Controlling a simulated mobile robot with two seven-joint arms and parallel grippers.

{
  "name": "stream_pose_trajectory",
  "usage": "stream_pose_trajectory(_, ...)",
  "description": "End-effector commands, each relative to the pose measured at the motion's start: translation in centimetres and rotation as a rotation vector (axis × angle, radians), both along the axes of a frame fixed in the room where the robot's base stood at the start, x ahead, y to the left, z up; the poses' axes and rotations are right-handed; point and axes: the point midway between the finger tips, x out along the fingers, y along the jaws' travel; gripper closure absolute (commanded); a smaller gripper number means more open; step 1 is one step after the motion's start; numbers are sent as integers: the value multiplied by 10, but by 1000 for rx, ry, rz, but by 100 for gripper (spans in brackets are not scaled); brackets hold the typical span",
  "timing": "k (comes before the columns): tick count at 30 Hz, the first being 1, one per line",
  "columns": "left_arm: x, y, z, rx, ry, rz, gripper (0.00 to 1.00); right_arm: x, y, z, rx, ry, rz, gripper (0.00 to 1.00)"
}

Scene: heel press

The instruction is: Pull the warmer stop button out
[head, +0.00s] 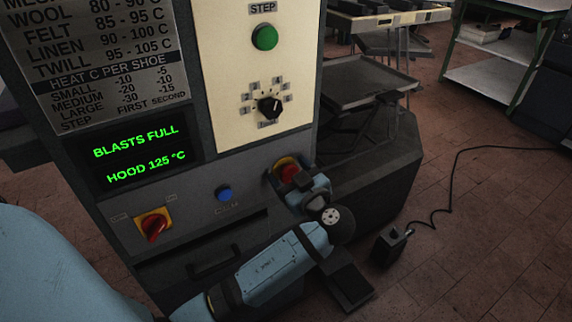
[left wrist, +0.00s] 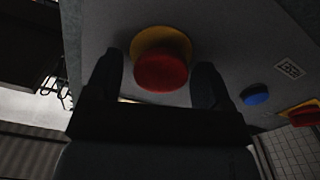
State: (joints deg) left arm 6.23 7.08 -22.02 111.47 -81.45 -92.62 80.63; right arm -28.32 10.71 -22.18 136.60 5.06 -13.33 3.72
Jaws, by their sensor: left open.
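The warmer stop button is a red mushroom head (head: 287,170) on a yellow collar, low on the right of the machine's front panel. My left gripper (head: 295,182) is at it and partly covers it in the head view. In the left wrist view the red button (left wrist: 161,72) sits between the two dark fingers of the left gripper (left wrist: 163,85), with the yellow collar (left wrist: 160,40) behind it. The fingers are apart, one on each side, and do not look closed on it. My right gripper is not in view.
A blue button (head: 224,194) and a red rotary switch on a yellow plate (head: 153,226) are left of the stop button. Above are a green step button (head: 265,37) and a black dial (head: 269,107). A small black box with a cable (head: 390,245) lies on the tiled floor.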

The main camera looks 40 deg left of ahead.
Motion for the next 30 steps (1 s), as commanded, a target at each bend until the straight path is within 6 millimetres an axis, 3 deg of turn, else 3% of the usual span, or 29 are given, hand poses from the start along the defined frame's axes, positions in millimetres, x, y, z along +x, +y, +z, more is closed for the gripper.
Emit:
stream_pose_trajectory(14, -2, -2, 0, 0, 0, 1, 25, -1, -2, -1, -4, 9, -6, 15)
stream_pose_trajectory(23, -2, -2, 0, 0, 0, 1, 92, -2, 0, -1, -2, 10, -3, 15)
stream_pose_trajectory(30, -3, -2, -3, -4, -2, 2, 94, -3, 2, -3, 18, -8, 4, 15)
